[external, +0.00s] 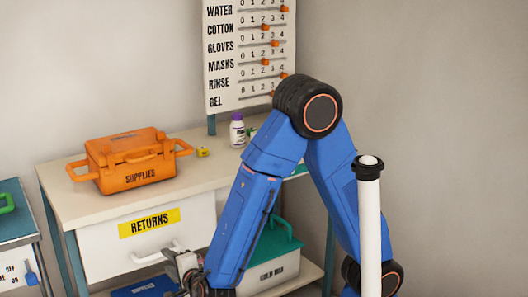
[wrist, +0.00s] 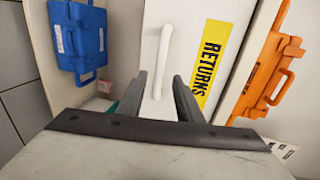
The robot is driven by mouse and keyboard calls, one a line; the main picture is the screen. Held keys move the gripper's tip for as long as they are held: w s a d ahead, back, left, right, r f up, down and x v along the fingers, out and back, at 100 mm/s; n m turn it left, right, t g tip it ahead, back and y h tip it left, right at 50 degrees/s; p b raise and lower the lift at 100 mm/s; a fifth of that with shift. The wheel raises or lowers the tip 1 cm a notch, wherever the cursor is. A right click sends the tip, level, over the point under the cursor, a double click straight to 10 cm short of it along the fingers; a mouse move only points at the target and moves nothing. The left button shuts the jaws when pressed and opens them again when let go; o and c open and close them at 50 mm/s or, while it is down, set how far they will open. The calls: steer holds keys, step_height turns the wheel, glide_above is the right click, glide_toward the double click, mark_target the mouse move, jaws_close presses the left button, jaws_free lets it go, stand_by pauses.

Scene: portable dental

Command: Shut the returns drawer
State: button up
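The returns drawer (external: 102,254) has a white front with a yellow RETURNS label (external: 149,222) and a white bar handle (external: 155,253). It sits under the tabletop; I cannot tell how far it stands out. My gripper (external: 178,266) is low at the right end of the handle in the external view, partly hidden by my arm. In the wrist view the two dark fingers of my gripper (wrist: 160,82) are apart, pointing at the drawer front (wrist: 178,38). The handle (wrist: 163,55) lies ahead of the gap between them. I cannot tell whether the fingers touch anything.
An orange supplies case (external: 135,160) stands on the tabletop (external: 75,206), near a purple-capped bottle (external: 237,131). A blue case (wrist: 80,40) lies on the lower shelf beneath the drawer. A green-lidded bin (external: 273,270) is to the right. Another cart (external: 15,225) stands left.

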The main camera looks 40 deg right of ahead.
steer(key=v, duration=1)
steer(key=shift+w+f, duration=0.1)
steer(key=w+d+r+m+g+h, duration=0.2)
steer(key=w+d+m+g, duration=0.1)
steer(key=d+m, duration=0.6)
steer(key=w+d+r+m+g+h, duration=0.1)
steer(key=w+d+m+g+h, duration=0.4)
steer(key=d, duration=0.6)
steer(key=w+d+r+m+g, duration=0.1)
steer(key=w+d+r+m, duration=0.1)
steer(key=d+m, duration=0.75)
steer(key=s+d+r+m+y, duration=0.1)
steer(key=s+d+m, duration=0.3)
steer(key=m, duration=0.6)
steer(key=s+d+r+m+g+y, duration=0.1)
steer(key=s+d+r+m+y, duration=0.1)
steer(key=d+m, duration=0.5)
steer(key=s+d+r+m+y, duration=0.2)
steer(key=s+d+m+y, duration=0.2)
steer(key=m, duration=0.9)
steer(key=shift+s+d+r+g, duration=0.15)
steer(key=shift+s+d+g, duration=0.25)
steer(key=shift+s+d, duration=0.5)
